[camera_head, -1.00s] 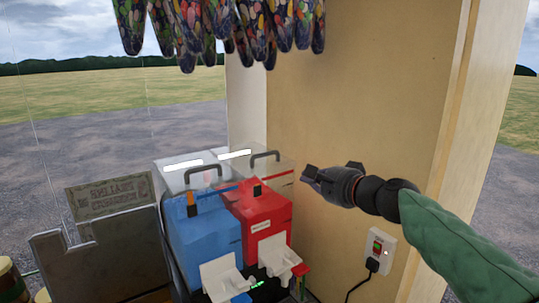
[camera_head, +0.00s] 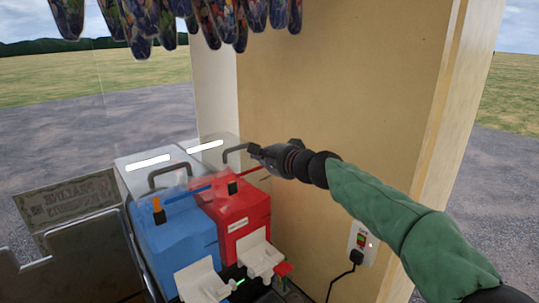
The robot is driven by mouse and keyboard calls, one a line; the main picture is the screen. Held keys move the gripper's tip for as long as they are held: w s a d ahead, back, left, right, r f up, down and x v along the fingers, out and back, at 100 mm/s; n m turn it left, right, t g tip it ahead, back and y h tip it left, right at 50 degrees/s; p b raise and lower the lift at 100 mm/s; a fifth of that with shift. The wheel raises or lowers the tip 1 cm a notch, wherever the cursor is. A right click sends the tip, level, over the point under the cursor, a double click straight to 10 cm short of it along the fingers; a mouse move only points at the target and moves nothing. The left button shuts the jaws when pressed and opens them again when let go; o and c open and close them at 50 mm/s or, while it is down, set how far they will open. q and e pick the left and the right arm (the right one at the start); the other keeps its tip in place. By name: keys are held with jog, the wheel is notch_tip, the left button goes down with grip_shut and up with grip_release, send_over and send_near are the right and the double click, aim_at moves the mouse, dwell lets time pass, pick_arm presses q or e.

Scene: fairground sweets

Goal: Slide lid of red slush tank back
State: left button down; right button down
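The red slush tank (camera_head: 240,212) stands on the right of the two-tank machine against the tan wall. Its clear lid (camera_head: 222,141) lies on top and carries a dark bar handle (camera_head: 232,149). My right gripper (camera_head: 257,150) reaches in from the right, with its fingertips at the right end of that handle. Whether it touches or grips the handle, and how far its fingers are open, cannot be made out. My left gripper is not in view.
The blue slush tank (camera_head: 178,240) with its own handled lid (camera_head: 150,158) stands directly left of the red one. White dispensing taps (camera_head: 260,257) stick out in front. The tan wall (camera_head: 340,90) is close behind my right arm. Sweet-filled bags (camera_head: 215,18) hang above.

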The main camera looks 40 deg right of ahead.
aim_at(247, 162)
jog(key=p+x, duration=0.1)
jog(key=x, duration=0.4)
jog(key=shift+w, duration=0.3)
jog(key=shift+a, duration=0.1)
jog(key=shift+s, duration=0.1)
jog(key=p+x, duration=0.1)
jog(key=x, duration=0.2)
jog(key=r+p+x, duration=0.1)
jog(key=x, duration=0.3)
jog(key=r+p+x, duration=0.1)
jog(key=x, duration=0.2)
jog(key=shift+w, duration=0.45)
jog(key=shift+w+a, duration=0.1)
jog(key=shift+w, duration=0.6)
